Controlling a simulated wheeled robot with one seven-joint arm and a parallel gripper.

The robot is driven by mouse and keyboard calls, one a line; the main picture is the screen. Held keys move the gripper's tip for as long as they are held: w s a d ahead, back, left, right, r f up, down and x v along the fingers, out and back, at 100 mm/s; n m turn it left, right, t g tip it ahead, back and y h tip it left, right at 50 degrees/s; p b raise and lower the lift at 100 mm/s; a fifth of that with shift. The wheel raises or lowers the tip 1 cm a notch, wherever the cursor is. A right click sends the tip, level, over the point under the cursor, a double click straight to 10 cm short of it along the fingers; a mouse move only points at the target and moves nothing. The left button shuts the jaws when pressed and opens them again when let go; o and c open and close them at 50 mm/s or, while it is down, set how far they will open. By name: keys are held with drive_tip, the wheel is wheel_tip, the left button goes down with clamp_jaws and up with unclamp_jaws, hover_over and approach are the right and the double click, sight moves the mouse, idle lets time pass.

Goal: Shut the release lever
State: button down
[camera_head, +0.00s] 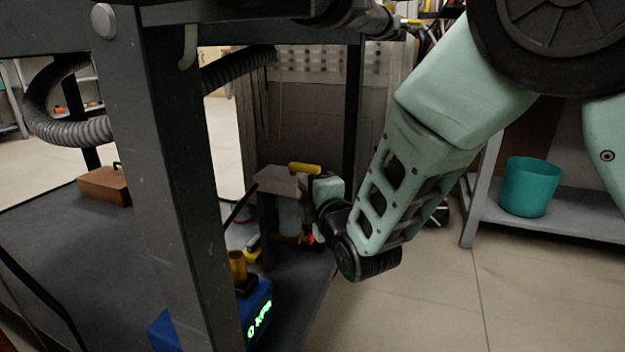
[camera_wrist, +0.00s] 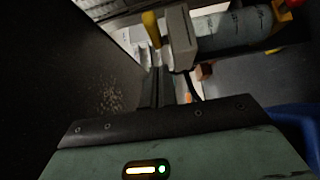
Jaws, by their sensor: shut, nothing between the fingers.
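A yellow handle (camera_head: 305,168), which looks like the release lever, sits at the top of a small grey machine (camera_head: 270,181) on the dark bench. In the wrist view the yellow handle (camera_wrist: 151,29) stands beside a grey block (camera_wrist: 181,38) with a pale cylinder (camera_wrist: 232,27) to its right. My gripper (camera_wrist: 162,73) is shut and empty, with its dark fingers just below the handle in that view. I cannot tell whether they touch it. In the head view my wrist is right beside the machine, and the fingers are mostly hidden.
A grey post (camera_head: 172,180) blocks part of the head view. A blue box (camera_head: 262,304) with green lit marks stands in front of the machine. A brown box (camera_head: 104,184) lies at the left of the bench (camera_head: 60,245). A teal bin (camera_head: 530,187) stands on a right-hand shelf.

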sight(306, 171)
drive_tip(key=shift+w+d, duration=0.25)
drive_tip(key=shift+w, duration=0.9)
drive_tip(key=shift+w+d, duration=0.25)
drive_tip(key=shift+w, duration=0.9)
drive_tip(key=shift+d, duration=0.1)
